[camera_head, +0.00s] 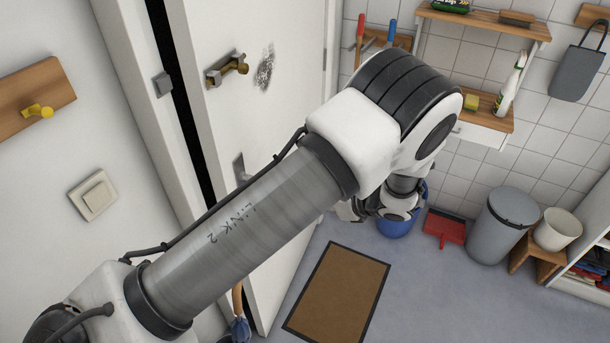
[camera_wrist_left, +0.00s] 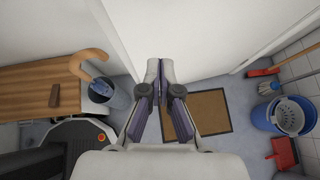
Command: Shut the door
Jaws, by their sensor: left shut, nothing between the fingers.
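In the wrist view my left gripper (camera_wrist_left: 160,65) is shut and empty. Its tips are close to the white door (camera_wrist_left: 210,35); I cannot tell whether they touch. My right gripper is not in view.
A brown mat (camera_head: 340,295) lies on the floor. A blue bucket (camera_wrist_left: 285,115), red dustpan (camera_head: 445,227) and grey bin (camera_head: 497,225) stand to the right. A wooden bench (camera_wrist_left: 40,92) and grey container (camera_wrist_left: 112,97) are left in the wrist view.

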